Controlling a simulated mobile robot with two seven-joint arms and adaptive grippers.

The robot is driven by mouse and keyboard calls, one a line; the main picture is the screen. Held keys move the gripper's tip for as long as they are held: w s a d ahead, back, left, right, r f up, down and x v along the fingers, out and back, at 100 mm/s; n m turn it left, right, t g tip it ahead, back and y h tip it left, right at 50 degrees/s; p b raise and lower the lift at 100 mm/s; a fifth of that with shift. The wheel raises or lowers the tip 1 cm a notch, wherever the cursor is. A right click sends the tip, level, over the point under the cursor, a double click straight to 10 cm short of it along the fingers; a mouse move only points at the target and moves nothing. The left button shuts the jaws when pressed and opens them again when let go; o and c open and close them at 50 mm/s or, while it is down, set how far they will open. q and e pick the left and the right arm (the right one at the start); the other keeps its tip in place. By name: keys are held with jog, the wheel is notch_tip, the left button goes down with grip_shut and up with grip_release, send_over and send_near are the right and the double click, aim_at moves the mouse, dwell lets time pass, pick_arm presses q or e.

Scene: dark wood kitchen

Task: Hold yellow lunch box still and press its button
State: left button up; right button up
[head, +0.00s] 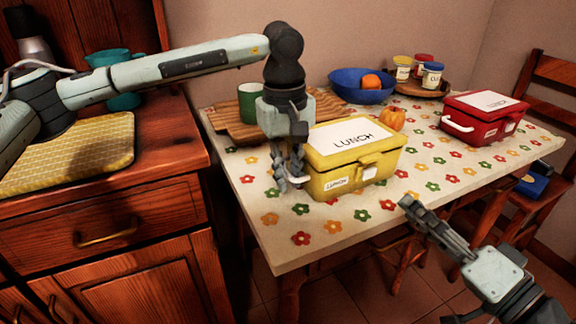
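The yellow lunch box (337,184) stands closed and upright on the flowered table, with a white lid label reading LUNCH. A small white button or latch (369,174) shows on its front face. My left gripper (287,183) points down at the box's left side, close to it; I cannot tell whether it touches. Its fingers are seen nearly edge-on, so their opening is unclear. My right gripper (406,203) is in front of the table's near edge, to the lower right of the box, pointing up and left toward it. Its fingers appear together, with nothing between them.
A red lunch box (476,127) stands to the right on the table (330,232). Behind the yellow box are a slatted wooden board (228,122), green mug (250,101), blue bowl (347,92) and orange fruit (392,119). Jars stand on a round tray (411,87). The table's front left is clear.

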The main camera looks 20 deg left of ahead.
dwell(0.4)
jog(key=shift+r, duration=0.1)
jog(key=c, duration=0.7)
jog(key=shift+d+r+m, duration=0.1)
jog(key=shift+r+m, duration=0.25)
jog(key=shift+m, duration=0.05)
grip_shut()
jog(key=shift+s+d+r+m+g+h, duration=0.35)
jog(key=shift+s+d+r+m+g, duration=0.2)
jog(key=shift+m, duration=0.5)
jog(key=shift+s+d+r+m+g+h, duration=0.35)
jog(key=shift+s+d+r+m, duration=0.2)
jog(key=shift+m, duration=0.55)
jog(key=shift+s+d+r+m+g+h, duration=0.45)
jog(key=shift+d+m, duration=0.2)
jog(key=shift+m, duration=0.4)
jog(key=shift+f, duration=0.1)
